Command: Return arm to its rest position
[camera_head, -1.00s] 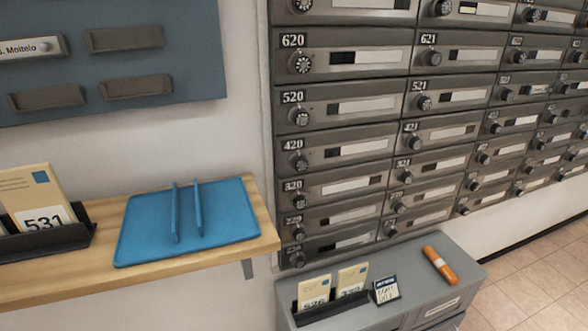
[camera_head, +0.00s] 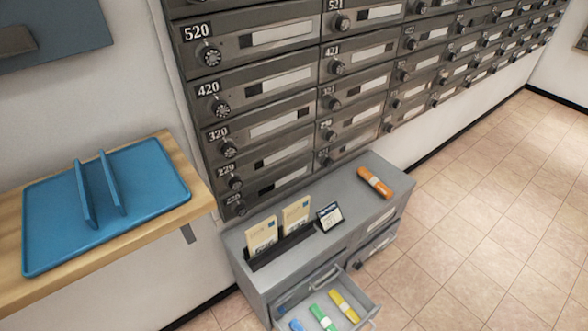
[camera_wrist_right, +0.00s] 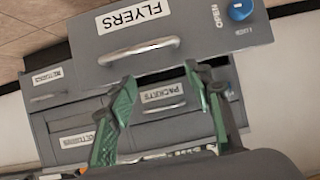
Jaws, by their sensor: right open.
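My right gripper (camera_wrist_right: 160,73) shows in the right wrist view, its two green fingers spread apart with nothing between them. The grey cabinet fronts are behind and beyond the fingers, upside down in that view. A drawer front labelled FLYERS (camera_wrist_right: 185,42) with a metal handle is above the fingertips in the picture. A drawer labelled PACKETS (camera_wrist_right: 190,100) shows between the fingers. Neither arm shows in the head view, and my left gripper is in no view.
In the head view, the grey cabinet (camera_head: 350,195) has an open drawer (camera_head: 368,312) holding blue, green and yellow pieces. An orange roll (camera_head: 374,182) and an envelope holder (camera_head: 282,246) are on top. A blue tray (camera_head: 150,205) lies on the wooden shelf (camera_head: 198,200). Floor is clear at right.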

